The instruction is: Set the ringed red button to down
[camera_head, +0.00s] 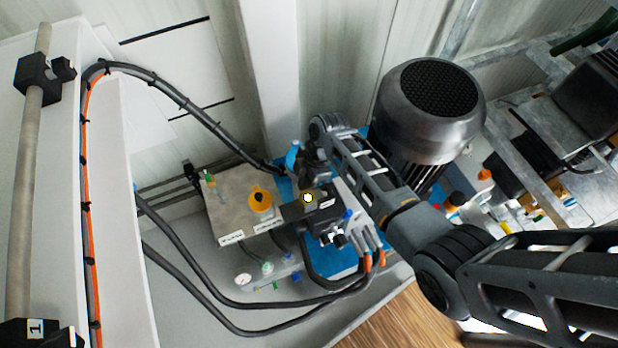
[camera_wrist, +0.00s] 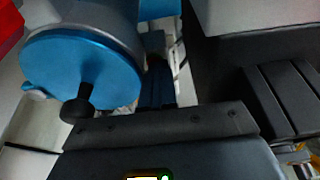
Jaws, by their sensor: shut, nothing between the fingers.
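My gripper (camera_head: 303,210) is low among the pump fittings, below my bent wrist, with its fingertips hard to make out. It is shut and holds nothing that I can see. A small pale ring mark shows over it in the head view. I cannot make out a red button there; my gripper and wrist cover that spot. In the wrist view a dark screwed block fills the lower middle, and a sliver of an orange-rimmed part (camera_wrist: 148,176) shows at the bottom edge. I cannot tell whether my gripper touches anything.
A beige box (camera_head: 235,195) with a yellow-orange knob (camera_head: 260,199) stands left of my gripper. A large dark motor (camera_head: 430,105) stands to the right, behind my arm. Black hoses (camera_head: 205,290) loop in front. A blue disc (camera_wrist: 75,68) fills the left of the wrist view.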

